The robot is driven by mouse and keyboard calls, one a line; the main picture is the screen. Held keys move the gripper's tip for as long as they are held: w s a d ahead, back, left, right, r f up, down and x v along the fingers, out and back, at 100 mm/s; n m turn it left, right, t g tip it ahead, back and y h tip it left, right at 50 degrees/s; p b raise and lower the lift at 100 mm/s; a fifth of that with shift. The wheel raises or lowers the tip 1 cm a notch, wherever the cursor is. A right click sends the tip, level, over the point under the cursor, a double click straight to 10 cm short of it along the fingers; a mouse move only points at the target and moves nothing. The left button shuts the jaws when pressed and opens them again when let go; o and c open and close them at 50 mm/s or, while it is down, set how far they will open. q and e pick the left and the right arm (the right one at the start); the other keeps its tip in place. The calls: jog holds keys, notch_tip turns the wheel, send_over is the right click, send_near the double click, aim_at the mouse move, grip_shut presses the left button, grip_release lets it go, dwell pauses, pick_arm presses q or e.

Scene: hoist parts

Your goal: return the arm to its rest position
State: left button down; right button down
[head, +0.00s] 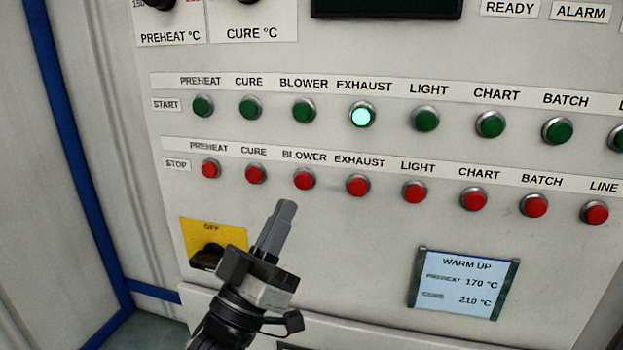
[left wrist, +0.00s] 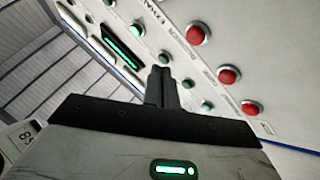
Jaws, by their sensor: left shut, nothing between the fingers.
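My left gripper (head: 284,212) is shut and empty. In the head view it stands in front of the control panel (head: 330,235), below the red BLOWER stop button (head: 304,180), with its fingertips pointing up. The left wrist view shows its closed fingers (left wrist: 160,75) in front of the panel's buttons. I cannot tell the exact gap to the panel, but no button is covered by the fingertips in the head view. The green EXHAUST start button (head: 362,115) is lit bright. The other green buttons are dark. My right gripper does not show.
A yellow plate with a black OFF switch (head: 210,250) is partly behind my left gripper. A WARM UP card (head: 463,284) is mounted at the lower right. A dark display (head: 387,7) and two knobs are at the top. A blue-edged wall (head: 70,130) stands at the left.

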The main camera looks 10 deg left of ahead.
pick_arm(q)
notch_tip(320, 180, down, 12)
jog(key=g+y, duration=0.3)
jog(key=g, duration=0.1)
jog(key=s+f+m+g+y, duration=0.1)
jog(key=s+f+g, duration=0.4)
jog(key=s+f, duration=0.3)
jog(key=s+f+m+g+y, duration=0.1)
jog(key=s+f+g, duration=0.4)
jog(key=f, duration=1.2)
jog(key=s+y, duration=0.1)
jog(key=s, duration=0.1)
jog(key=shift+s+a+g, duration=0.3)
jog(key=shift+s, duration=0.1)
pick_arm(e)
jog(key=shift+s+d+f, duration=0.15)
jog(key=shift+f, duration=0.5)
